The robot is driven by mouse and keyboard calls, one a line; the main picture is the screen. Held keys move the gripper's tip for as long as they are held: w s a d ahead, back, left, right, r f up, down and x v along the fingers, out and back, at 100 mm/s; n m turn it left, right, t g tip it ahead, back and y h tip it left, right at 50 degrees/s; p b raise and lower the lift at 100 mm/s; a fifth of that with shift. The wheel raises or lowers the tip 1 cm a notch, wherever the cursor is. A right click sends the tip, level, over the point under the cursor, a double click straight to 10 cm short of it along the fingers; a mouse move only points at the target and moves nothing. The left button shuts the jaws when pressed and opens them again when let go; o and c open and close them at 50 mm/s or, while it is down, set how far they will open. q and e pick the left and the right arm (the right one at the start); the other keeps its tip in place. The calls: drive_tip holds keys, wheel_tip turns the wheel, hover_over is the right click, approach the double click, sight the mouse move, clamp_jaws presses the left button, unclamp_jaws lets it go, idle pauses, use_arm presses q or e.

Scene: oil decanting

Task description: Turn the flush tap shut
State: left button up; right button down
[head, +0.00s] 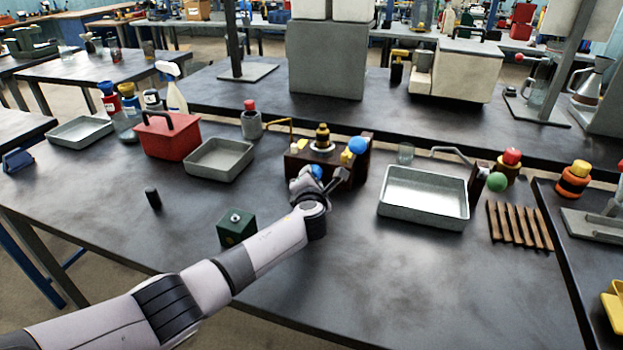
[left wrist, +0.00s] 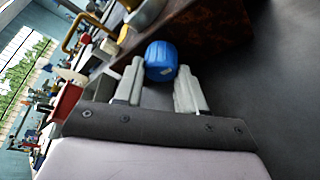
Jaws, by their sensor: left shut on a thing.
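A dark brown block fixture (head: 297,166) stands mid-table, with a brass and black fitting (head: 322,138) on top and a yellow bent pipe at its left. A blue round knob (head: 317,171) is low on its front, partly hidden by my left gripper (head: 308,182). In the left wrist view, the blue knob (left wrist: 161,60) sits between the two fingertips of my left gripper (left wrist: 160,75), which is shut on it. No label shows which one is the flush tap. My right gripper is not in view.
A metal tray (head: 424,222) lies right of the fixture, near a spout with a green ball (head: 496,181) and a wooden slatted rack (head: 519,224). A red box (head: 168,139) and a grey tray (head: 220,176) are left. A dark green block (head: 236,237) lies near my forearm. The front right tabletop is clear.

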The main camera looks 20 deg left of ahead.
use_arm(q)
drive_tip(key=shift+a+r+n+h+p, duration=0.1)
drive_tip(key=shift+r+n+h+p, duration=0.15)
drive_tip(key=shift+n+p, duration=0.6)
drive_tip(key=shift+f+n+g+h+p, duration=0.15)
drive_tip(key=shift+n+g+h+p, duration=0.25)
drive_tip(key=shift+n+h+p, duration=0.35)
drive_tip(key=n+h, duration=0.1)
drive_tip(key=n, duration=0.1)
drive_tip(key=shift+a+n, duration=0.15)
drive_tip(key=shift+n, duration=0.15)
drive_tip(key=shift+n+h, duration=1.1)
drive_tip(key=shift+n, duration=0.1)
drive_tip(key=n+h, duration=0.2)
drive_tip(key=n, duration=0.1)
drive_tip(key=shift+a+f+n+h, duration=0.1)
drive_tip(key=shift+n+h, duration=0.2)
drive_tip(key=shift+n, duration=0.1)
drive_tip(key=o, duration=1.1)
drive_tip(key=shift+c, duration=0.2)
